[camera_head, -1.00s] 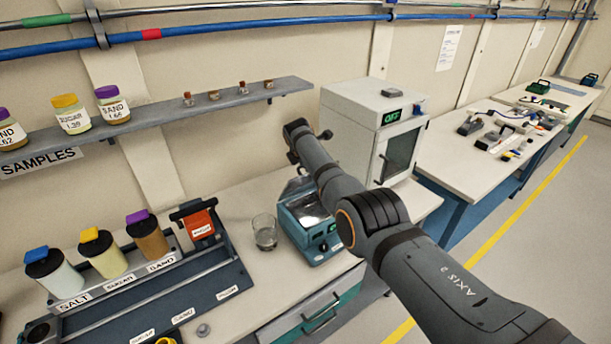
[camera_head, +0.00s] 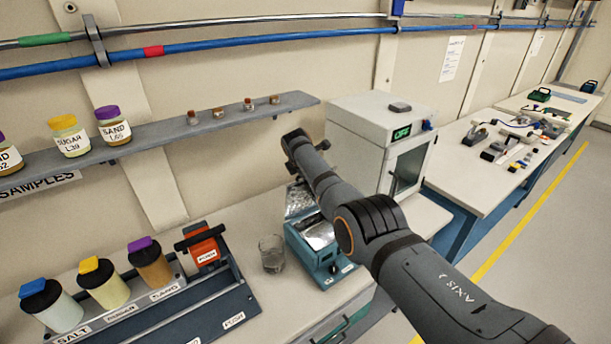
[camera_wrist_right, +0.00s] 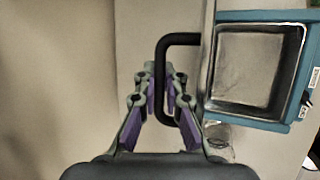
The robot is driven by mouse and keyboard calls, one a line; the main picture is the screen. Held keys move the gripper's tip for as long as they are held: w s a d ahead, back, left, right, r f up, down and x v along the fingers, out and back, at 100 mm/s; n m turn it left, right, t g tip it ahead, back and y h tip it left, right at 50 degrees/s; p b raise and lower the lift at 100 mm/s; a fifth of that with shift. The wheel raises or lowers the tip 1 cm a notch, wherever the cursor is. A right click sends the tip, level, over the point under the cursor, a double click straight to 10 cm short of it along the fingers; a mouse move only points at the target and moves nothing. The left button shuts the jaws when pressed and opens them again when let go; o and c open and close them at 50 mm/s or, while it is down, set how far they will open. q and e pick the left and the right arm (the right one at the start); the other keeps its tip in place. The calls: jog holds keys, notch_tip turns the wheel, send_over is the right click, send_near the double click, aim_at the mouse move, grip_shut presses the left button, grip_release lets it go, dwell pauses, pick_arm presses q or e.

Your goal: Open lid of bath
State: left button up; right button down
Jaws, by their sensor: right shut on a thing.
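The bath (camera_head: 325,268) is a teal box with an open metallic basin, on the bench left of my right arm in the head view. Its teal rim (camera_wrist_right: 262,16) and grey basin show at the right of the wrist view. The lid (camera_head: 298,200) stands raised at the bath's back edge, partly hidden by my arm. In the wrist view my right gripper (camera_wrist_right: 165,80) is shut on the lid's black bar handle (camera_wrist_right: 180,39), its purple pads either side of it. The gripper is hidden in the head view. My left gripper is not in view.
A glass beaker (camera_head: 272,254) stands just left of the bath. A white oven (camera_head: 357,146) reading OFF is behind it to the right. A rack of labelled jars (camera_head: 107,284) is at the left. A shelf (camera_head: 215,124) with samples runs along the wall above.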

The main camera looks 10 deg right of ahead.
jog(key=shift+w+a+r, duration=0.15)
jog(key=shift+w+r, duration=0.15)
jog(key=shift+r, duration=0.2)
jog(key=c, duration=1.9)
grip_release()
jog(key=shift+o, duration=1)
jog(key=shift+w, duration=0.15)
jog(key=shift+a+f, duration=0.1)
jog(key=shift+f, duration=0.1)
jog(key=shift+f, duration=0.1)
